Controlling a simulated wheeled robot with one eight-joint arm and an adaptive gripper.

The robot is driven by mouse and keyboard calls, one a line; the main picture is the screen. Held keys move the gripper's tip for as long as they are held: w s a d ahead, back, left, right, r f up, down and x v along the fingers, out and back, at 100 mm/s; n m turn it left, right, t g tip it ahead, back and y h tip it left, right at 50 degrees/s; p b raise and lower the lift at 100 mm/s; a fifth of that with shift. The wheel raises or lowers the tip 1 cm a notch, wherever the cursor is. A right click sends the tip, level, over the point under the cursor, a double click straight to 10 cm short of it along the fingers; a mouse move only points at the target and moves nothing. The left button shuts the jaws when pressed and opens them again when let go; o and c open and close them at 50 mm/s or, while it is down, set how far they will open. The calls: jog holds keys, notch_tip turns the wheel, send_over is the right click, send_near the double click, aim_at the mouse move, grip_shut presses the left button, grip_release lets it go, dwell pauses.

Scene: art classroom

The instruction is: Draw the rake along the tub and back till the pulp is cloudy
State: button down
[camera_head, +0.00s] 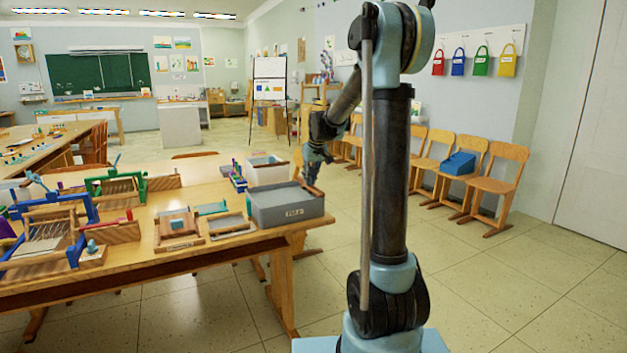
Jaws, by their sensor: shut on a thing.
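The grey tub (287,211) with a label on its front stands at the right end of the wooden table. Its inside shows only as a grey surface, too small to tell how cloudy the pulp is. My gripper (313,176) is over the tub's right side, pointing down. It is shut on the rake (312,190), of which a short brown wooden part shows at the tub's right rim. The rest of the rake is hidden or too small to make out.
A white tub (267,170) stands just behind the grey one. Wooden frames (178,229) and small looms (45,235) fill the table to the left. Wooden chairs (498,178) line the right wall, one with a blue box (458,164). The floor between is clear.

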jog(key=shift+w+d, duration=0.2)
jog(key=shift+d, duration=0.05)
jog(key=shift+d, duration=0.1)
jog(key=c, duration=1.6)
grip_release()
jog(key=shift+d, duration=0.1)
jog(key=shift+c, duration=0.2)
jog(key=shift+s, duration=0.1)
jog(key=v, duration=1.1)
jog(key=shift+s+r, duration=0.2)
jog(key=shift+r, duration=0.2)
